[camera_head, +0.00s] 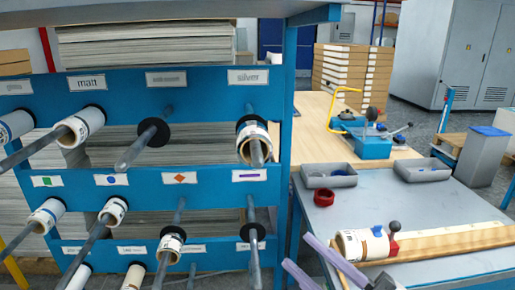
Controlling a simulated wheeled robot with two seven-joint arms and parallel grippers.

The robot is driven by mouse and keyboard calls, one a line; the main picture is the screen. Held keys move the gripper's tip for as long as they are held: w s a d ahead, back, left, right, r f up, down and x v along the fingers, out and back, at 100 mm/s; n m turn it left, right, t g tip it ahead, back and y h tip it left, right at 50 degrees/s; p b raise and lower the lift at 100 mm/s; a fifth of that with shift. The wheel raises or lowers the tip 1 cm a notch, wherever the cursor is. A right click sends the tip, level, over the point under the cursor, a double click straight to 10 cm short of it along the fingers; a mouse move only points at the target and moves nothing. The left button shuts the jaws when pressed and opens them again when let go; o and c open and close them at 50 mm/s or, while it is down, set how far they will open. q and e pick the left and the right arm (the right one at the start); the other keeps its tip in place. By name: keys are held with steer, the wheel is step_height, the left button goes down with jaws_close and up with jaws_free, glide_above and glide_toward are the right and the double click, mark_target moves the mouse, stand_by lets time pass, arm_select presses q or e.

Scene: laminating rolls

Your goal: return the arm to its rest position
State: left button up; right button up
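My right gripper (297,251) shows at the bottom of the head view, low at the left front of the grey table (395,205). Its two long purple-grey fingers stand apart with nothing seen between them, and the rest of the arm is mostly cut off by the bottom edge. A white roll (362,246) lies on a wooden board at the table's front, right of the fingers. My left arm and gripper are not in view.
A blue rack (212,98) with rolls on several protruding rods fills the left side. Two grey trays (329,175) (423,168) and a red ring (324,198) are on the table. A blue machine (372,145) stands on the wooden bench behind. The table's middle is clear.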

steer(key=d+f+m+t+h, duration=0.1)
steer(key=d+f+m+h, duration=0.3)
steer(key=f+m+h, duration=0.45)
steer(key=d+f+m+h, duration=0.3)
steer(key=f+m, duration=0.2)
steer(key=f, duration=0.6)
steer(key=s+f+m+g+h, duration=0.3)
steer(key=s+f+m+g, duration=0.2)
steer(key=s+f, duration=1.1)
step_height(320, 180, down, 2)
steer(key=shift+s+d+f+g, duration=0.15)
steer(key=shift+d+g, duration=0.3)
steer(key=shift+g, duration=0.55)
